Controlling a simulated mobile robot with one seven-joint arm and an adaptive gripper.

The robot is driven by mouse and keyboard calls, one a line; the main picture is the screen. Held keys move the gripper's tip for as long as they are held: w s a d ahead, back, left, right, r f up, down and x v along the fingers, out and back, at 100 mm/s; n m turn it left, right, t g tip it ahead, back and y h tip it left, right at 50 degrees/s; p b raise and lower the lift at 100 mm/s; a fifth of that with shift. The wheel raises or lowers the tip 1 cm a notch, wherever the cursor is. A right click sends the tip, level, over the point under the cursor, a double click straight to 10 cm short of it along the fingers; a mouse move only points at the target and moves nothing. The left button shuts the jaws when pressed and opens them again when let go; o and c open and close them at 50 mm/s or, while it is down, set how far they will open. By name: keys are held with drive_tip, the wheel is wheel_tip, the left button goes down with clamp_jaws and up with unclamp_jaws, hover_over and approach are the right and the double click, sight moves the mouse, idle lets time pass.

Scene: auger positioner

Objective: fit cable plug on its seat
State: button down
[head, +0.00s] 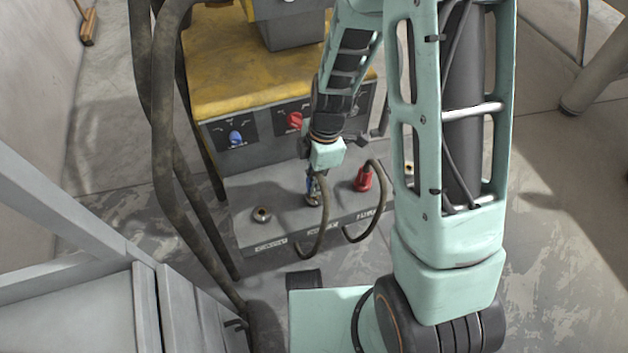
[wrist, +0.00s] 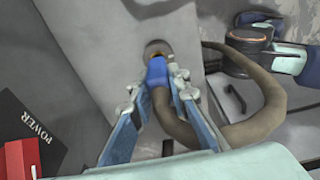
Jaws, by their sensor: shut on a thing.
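The blue cable plug (wrist: 157,71) is between the two fingertips of my gripper (wrist: 158,82) in the wrist view. Its far end meets or overlaps a round metal seat (wrist: 157,49) in the grey panel. I cannot tell whether the plug is in the seat or just above it. A thick brown cable (wrist: 268,100) loops from the plug to the right. In the head view my gripper (head: 313,178) points down at the middle of the panel's step, shut on the plug, which it mostly hides. The seat under it is hidden there.
A red plug (head: 363,180) with its own cable stands just right of my gripper. An empty metal socket (head: 261,214) lies to the left on the grey step (head: 285,222). Blue (head: 236,137) and red (head: 294,120) knobs are on the panel behind.

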drive_tip(key=shift+f+b, duration=1.35)
drive_tip(key=shift+f, duration=0.15)
drive_tip(key=c, duration=1.7)
unclamp_jaws()
drive_tip(key=shift+c, duration=0.2)
drive_tip(key=shift+r, duration=0.1)
drive_tip(key=r, duration=0.4)
drive_tip(key=d+r, duration=0.1)
drive_tip(key=r, duration=0.7)
drive_tip(key=shift+w+d, duration=0.15)
drive_tip(key=shift+w, duration=0.05)
